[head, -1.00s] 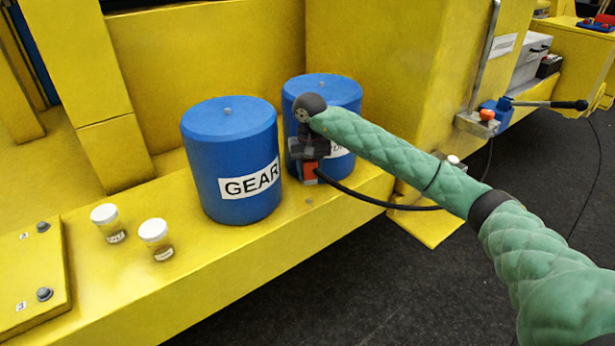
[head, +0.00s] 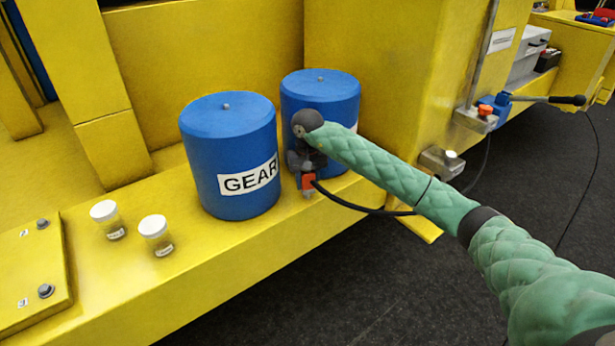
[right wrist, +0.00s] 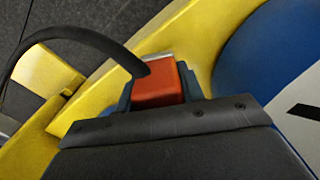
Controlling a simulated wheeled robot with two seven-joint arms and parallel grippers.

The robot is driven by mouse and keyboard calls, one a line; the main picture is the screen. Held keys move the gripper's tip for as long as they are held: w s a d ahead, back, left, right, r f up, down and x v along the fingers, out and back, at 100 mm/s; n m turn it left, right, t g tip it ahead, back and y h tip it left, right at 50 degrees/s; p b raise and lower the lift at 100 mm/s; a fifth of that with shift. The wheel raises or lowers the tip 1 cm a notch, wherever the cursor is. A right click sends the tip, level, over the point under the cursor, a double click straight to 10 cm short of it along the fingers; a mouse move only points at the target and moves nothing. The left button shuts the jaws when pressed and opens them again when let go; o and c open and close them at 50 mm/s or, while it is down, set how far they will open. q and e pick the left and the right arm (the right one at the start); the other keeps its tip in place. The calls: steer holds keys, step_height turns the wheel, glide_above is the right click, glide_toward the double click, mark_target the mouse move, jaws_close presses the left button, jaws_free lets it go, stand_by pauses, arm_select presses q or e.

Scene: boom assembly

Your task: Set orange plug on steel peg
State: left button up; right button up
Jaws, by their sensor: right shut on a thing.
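My right gripper (head: 304,170) is shut on the orange plug (head: 308,181) in front of the rear blue drum. The plug also shows in the right wrist view (right wrist: 156,88), between the dark fingers, with a thick black cable curving out to the left. The small steel peg (head: 307,194) stands on the yellow ledge directly below the plug in the head view. I cannot tell whether plug and peg touch. The peg cannot be made out in the right wrist view. My left gripper is not in view.
A blue drum marked GEAR (head: 228,160) stands left of the gripper, and another blue drum (head: 330,95) is just behind it. Two white-capped jars (head: 154,228) stand on the yellow ledge (head: 210,262). A metal block (head: 441,162) sits to the right, below a lever (head: 540,99).

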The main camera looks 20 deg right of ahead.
arm_select(q)
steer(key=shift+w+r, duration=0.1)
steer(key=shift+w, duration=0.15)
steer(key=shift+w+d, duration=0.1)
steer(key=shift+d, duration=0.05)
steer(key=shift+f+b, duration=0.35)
steer(key=shift+b, duration=0.05)
arm_select(e)
steer(key=shift+f, duration=0.2)
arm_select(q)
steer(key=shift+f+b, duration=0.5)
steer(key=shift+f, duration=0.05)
arm_select(e)
steer(key=shift+f, duration=0.3)
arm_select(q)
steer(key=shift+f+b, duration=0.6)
arm_select(e)
steer(key=shift+f, duration=0.2)
arm_select(q)
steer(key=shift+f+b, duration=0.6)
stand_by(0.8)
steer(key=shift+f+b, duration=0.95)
steer(key=shift+b, duration=0.05)
arm_select(e)
steer(key=shift+f, duration=0.8)
